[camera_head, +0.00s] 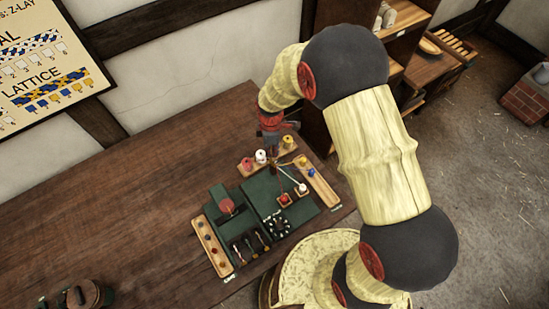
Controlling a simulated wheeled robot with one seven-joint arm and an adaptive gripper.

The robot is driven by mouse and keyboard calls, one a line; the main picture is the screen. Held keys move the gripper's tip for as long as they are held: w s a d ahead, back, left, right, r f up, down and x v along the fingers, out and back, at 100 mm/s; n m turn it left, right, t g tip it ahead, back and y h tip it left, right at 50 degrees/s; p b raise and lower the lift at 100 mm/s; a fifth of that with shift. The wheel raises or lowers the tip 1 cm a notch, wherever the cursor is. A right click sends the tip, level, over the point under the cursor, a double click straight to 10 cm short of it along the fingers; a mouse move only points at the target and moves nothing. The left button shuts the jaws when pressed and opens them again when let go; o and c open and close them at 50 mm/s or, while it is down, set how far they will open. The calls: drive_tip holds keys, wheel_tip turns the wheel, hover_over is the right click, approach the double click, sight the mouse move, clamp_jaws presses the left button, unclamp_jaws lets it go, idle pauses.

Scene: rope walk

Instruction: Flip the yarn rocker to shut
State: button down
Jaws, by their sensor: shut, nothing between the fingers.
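A dark green bench device (260,195) stands on the wooden table, with small controls on and around it. My gripper (274,157) points down over the far edge of the device, among the spools. Its fingers are shut with nothing between them. My wrist and gripper hide part of the far side. I cannot tell whether the fingertips touch anything.
A wooden strip with yellow, white and red spools (261,156) lies at the back, another strip (322,182) at the right. A wooden strip with coloured knobs (211,246) lies at the left. A shelf (330,90) stands behind.

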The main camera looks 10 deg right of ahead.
sight(275, 162)
wheel_tip(275, 162, up, 8)
drive_tip(key=p, duration=0.5)
idle(0.6)
idle(0.5)
drive_tip(key=s+m, duration=0.2)
drive_tip(key=s+m+g, duration=0.1)
drive_tip(key=shift+s+d+f+m, duration=0.25)
drive_tip(key=shift+d+f+m, duration=0.1)
drive_tip(key=shift+m, duration=0.05)
drive_tip(key=s+d+r+m+t+b, duration=0.3)
drive_tip(key=s+r+m+b, duration=0.3)
drive_tip(key=s+r+b, duration=0.2)
drive_tip(key=s+d+r+m+t+b, duration=0.3)
drive_tip(key=s+d+r+m+b, duration=0.3)
drive_tip(key=s+r+b, duration=0.2)
wheel_tip(275, 162, up, 2)
drive_tip(key=shift+s+d+m+t, duration=0.3)
drive_tip(key=shift+s+m, duration=0.1)
drive_tip(key=shift+s, duration=0.5)
